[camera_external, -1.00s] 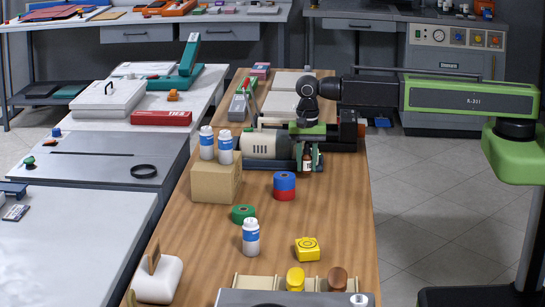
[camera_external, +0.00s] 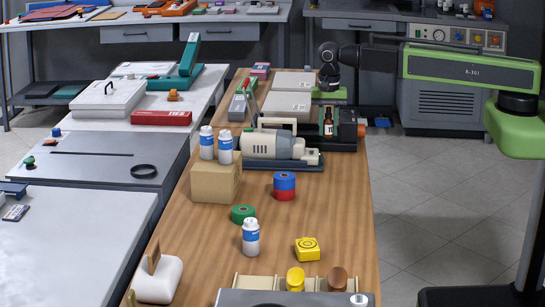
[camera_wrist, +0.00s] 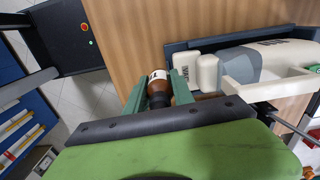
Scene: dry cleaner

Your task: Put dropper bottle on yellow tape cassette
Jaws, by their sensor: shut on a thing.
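The dropper bottle (camera_external: 328,122) is small and brown with a pale label and a dark top. My gripper (camera_external: 329,110) is shut on it and holds it near the far right part of the wooden table. In the wrist view the bottle (camera_wrist: 158,80) sits between the two green fingers of my gripper (camera_wrist: 157,88). The yellow tape cassette (camera_external: 307,250) lies on the near part of the table, well apart from my gripper, with its top bare. It does not show in the wrist view.
A cream and grey appliance (camera_external: 275,145) lies on a dark tray beside the bottle. A cardboard box (camera_external: 215,184), a blue and red tape stack (camera_external: 285,187), a green roll (camera_external: 242,214) and a white-blue bottle (camera_external: 251,238) stand nearer. Bare wood (camera_external: 340,210) lies right of them.

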